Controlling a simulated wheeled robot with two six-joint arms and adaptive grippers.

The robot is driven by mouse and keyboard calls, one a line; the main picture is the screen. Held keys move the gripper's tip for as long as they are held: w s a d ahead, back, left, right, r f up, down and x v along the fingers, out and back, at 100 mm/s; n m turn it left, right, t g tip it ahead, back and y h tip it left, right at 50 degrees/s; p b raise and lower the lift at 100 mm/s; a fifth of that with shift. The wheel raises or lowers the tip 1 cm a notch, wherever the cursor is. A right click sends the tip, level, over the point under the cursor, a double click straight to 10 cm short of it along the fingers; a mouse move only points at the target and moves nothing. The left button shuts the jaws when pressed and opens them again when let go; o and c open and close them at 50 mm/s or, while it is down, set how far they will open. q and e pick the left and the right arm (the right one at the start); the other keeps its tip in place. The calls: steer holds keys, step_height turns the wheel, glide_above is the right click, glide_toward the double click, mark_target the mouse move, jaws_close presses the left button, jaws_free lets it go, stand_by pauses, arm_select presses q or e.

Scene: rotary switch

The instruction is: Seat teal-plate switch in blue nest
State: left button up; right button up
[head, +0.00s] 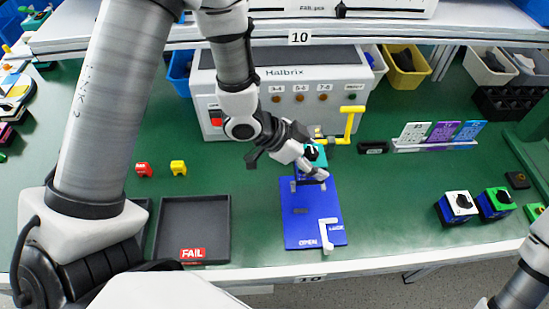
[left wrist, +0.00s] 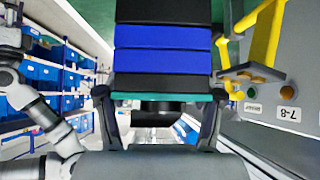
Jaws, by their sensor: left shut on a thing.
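The teal-plate switch (head: 320,157) is held in my left gripper (head: 311,160) above the back end of the blue nest (head: 312,222). In the left wrist view, the switch (left wrist: 163,62) shows a black and blue body, a teal plate edge and a black knob between the two fingers (left wrist: 158,118). The fingers are shut on it at the plate. The nest is a blue base marked OPEN and LOCK, with a white lever (head: 325,233) at its front. The gripper partly hides the nest's back part, so I cannot tell whether switch and nest touch. My right gripper is out of view.
A grey Halbrix tester (head: 285,88) stands behind the nest, with a yellow handle (head: 349,122) close by. A FAIL tray (head: 192,215) lies left. White-plate (head: 458,206) and green-plate (head: 496,203) switches stand right. The green mat between nest and these switches is clear.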

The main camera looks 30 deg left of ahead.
arm_select(q)
steer(key=f, duration=0.1)
steer(key=d+f, duration=0.2)
steer(key=shift+s+d+f, duration=0.25)
steer(key=f, duration=0.2)
steer(key=a+f, duration=0.1)
steer(key=f, duration=0.2)
steer(key=shift+w+f, duration=0.2)
steer(key=shift+f, duration=0.1)
steer(key=shift+d+f, duration=0.1)
steer(key=shift+d, duration=0.1)
steer(key=shift+a+f, duration=0.1)
steer(key=shift+f, duration=0.05)
steer(key=o, duration=1.3)
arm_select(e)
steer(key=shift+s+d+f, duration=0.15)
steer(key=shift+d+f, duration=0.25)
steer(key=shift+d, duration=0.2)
arm_select(q)
steer(key=shift+r, duration=0.3)
steer(key=v, duration=1.1)
steer(key=shift+s+a+r, duration=0.2)
steer(key=shift+a+r, duration=0.05)
steer(key=shift+r, duration=0.05)
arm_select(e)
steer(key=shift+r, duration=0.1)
